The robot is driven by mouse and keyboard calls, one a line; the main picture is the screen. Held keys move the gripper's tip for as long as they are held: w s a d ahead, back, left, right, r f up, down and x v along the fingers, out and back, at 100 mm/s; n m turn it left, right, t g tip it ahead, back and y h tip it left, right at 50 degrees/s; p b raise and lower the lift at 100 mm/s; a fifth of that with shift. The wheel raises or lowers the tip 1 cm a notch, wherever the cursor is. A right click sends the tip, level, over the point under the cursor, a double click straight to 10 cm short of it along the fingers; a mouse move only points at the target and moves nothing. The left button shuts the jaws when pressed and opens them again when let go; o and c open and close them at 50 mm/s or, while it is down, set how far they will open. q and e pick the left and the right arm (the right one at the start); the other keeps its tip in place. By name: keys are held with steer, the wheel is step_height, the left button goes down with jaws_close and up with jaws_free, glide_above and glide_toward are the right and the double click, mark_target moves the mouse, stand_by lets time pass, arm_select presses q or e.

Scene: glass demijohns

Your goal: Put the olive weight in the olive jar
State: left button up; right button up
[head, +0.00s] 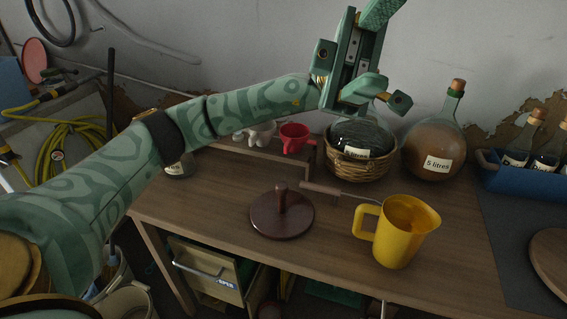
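A dark red-brown round disc with an upright knob handle (282,214), which looks like the olive weight, lies flat on the wooden table, left of the yellow jug. I cannot pick out the olive jar for certain. A small labelled glass vessel (179,166) stands at the table's back left, partly hidden by my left arm. My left gripper (388,55) is raised high above the back of the table, over the wicker basket. Its fingers look spread, with nothing between them. It is well above and to the right of the disc. My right gripper is out of view.
A yellow jug (398,233) and a wooden-handled tool (330,190) stand or lie near the disc. Behind are a basketed demijohn (360,153), a corked demijohn (434,144), a red cup (294,136) and a blue crate (515,181) of bottles. The front left tabletop is clear.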

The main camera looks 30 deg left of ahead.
arm_select(q)
step_height(320, 180, down, 5)
steer(key=w+d+n+t, duration=0.1)
steer(key=t, duration=0.5)
steer(key=m+t+y, duration=0.3)
steer(key=t+y, duration=1.1)
glide_above(282, 185)
step_height(282, 185, down, 23)
step_height(282, 185, down, 11)
steer(key=b, duration=0.2)
steer(key=shift+s+r+b, duration=0.1)
steer(key=shift+b, duration=0.3)
steer(key=f+b, duration=0.2)
steer(key=f, duration=0.3)
steer(key=shift+w+f, duration=0.1)
steer(key=shift+w, duration=0.1)
jaws_close()
